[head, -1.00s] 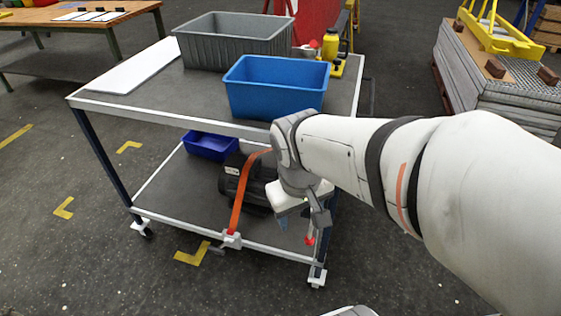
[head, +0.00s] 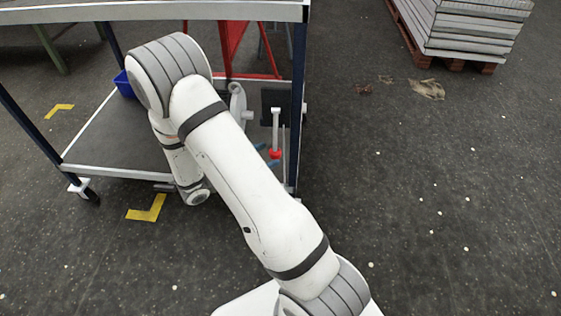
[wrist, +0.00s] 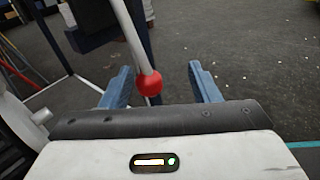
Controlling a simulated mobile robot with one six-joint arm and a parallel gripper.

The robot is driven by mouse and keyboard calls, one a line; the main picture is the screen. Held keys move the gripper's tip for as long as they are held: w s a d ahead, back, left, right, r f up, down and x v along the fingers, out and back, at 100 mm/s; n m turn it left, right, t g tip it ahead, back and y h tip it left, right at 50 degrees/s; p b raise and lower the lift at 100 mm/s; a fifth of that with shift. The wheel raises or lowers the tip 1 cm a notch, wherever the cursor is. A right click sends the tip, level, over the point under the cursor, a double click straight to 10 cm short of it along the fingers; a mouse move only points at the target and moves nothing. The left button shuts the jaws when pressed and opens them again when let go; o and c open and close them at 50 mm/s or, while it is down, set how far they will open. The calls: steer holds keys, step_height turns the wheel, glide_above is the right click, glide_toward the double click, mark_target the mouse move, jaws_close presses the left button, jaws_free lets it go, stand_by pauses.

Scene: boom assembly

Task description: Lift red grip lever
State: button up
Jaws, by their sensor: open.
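The grip lever is a pale rod ending in a red ball knob. In the wrist view the red knob (wrist: 149,84) shows between my two blue fingers, nearer the left one, with its rod running up out of the picture. My gripper (wrist: 165,87) is open with space on both sides of the knob; how deep the knob sits between the fingers is hard to tell. In the head view the red knob (head: 275,154) shows low at the cart's right end, beside the dark leg. My arm hides much of the gripper there.
The cart's top edge (head: 150,12) runs above my arm, and its lower shelf (head: 115,140) is partly hidden behind it. A dark blue cart leg (head: 298,100) stands close to the lever. A blue bin (head: 124,84) shows at left.

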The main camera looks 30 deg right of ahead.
mark_target(271, 156)
steer(key=f, duration=0.1)
steer(key=f+n+t, duration=0.1)
steer(key=w+f, duration=0.1)
steer(key=shift+w+a+f+n+t+b, duration=0.1)
steer(key=shift+a+f+n+t+b, duration=0.05)
steer(key=shift+a+n+t+b, duration=0.2)
steer(key=d, duration=0.2)
steer(key=w+d+b, duration=0.1)
steer(key=d, duration=0.2)
steer(key=d+b, duration=0.1)
steer(key=d, duration=0.1)
steer(key=shift+w+d, duration=0.3)
